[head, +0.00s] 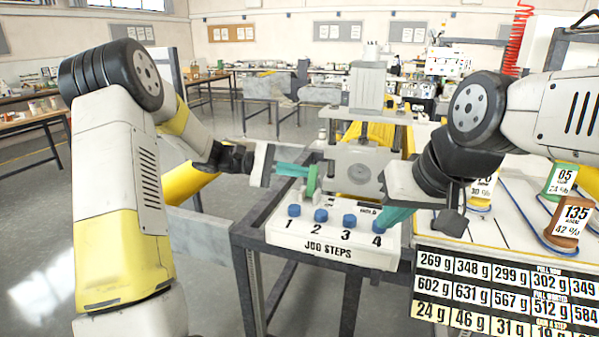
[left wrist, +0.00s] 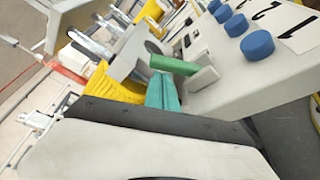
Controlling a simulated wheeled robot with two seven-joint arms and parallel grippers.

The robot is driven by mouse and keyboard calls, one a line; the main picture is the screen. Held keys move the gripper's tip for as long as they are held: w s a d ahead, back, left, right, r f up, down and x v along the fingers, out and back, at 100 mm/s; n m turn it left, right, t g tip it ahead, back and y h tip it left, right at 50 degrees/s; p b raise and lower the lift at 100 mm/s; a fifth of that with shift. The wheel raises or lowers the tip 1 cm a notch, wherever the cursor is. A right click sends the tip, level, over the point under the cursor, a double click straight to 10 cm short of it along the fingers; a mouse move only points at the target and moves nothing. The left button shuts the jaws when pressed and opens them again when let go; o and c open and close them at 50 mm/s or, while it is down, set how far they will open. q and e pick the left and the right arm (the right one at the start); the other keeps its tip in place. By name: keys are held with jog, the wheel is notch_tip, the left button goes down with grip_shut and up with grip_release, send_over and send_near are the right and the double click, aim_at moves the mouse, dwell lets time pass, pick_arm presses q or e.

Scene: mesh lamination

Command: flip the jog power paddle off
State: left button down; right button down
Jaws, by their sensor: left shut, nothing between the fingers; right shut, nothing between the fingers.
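The white control box (head: 330,257), labelled JOG STEPS, carries a row of blue buttons numbered 1 to 4. A green paddle (head: 312,181) stands upright at the back left of its top; it also shows in the left wrist view (left wrist: 174,65). My left gripper (head: 292,169) is shut and empty, its teal fingertips right beside the paddle. In the left wrist view the teal fingers (left wrist: 163,92) are just below the paddle; I cannot tell if they touch. My right gripper (head: 392,221) is shut and empty, pointing down over the box's right end near button 4.
A grey press-like machine (head: 369,90) with yellow sheeting stands behind the box. At right are a white table with tagged spools (head: 568,218) and a weight chart (head: 505,295). Open floor lies at left.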

pick_arm(q)
jog(key=shift+s+a+r+m, duration=0.1)
jog(key=shift+s+r+m, duration=0.1)
jog(key=shift+m, duration=0.3)
jog(key=shift+s+a+r+m+t+h, duration=0.15)
jog(key=shift+s+m+h, duration=0.15)
jog(key=shift+m, duration=0.15)
jog(key=shift+s+r+m+t+h, duration=0.15)
jog(key=shift+m+h, duration=0.15)
jog(key=shift+m, duration=0.15)
jog(key=m, duration=0.1)
jog(key=s+m, duration=0.1)
jog(key=m+h, duration=0.1)
jog(key=shift+s+a+r, duration=0.25)
jog(key=shift+s, duration=0.05)
jog(key=m, duration=0.1)
jog(key=s+m+h, duration=0.1)
jog(key=m, duration=0.2)
jog(key=shift+s+a, duration=0.3)
jog(key=shift+s, duration=0.05)
jog(key=shift+s+m, duration=0.3)
jog(key=shift+s+a+f+g, duration=0.1)
jog(key=shift+g, duration=0.3)
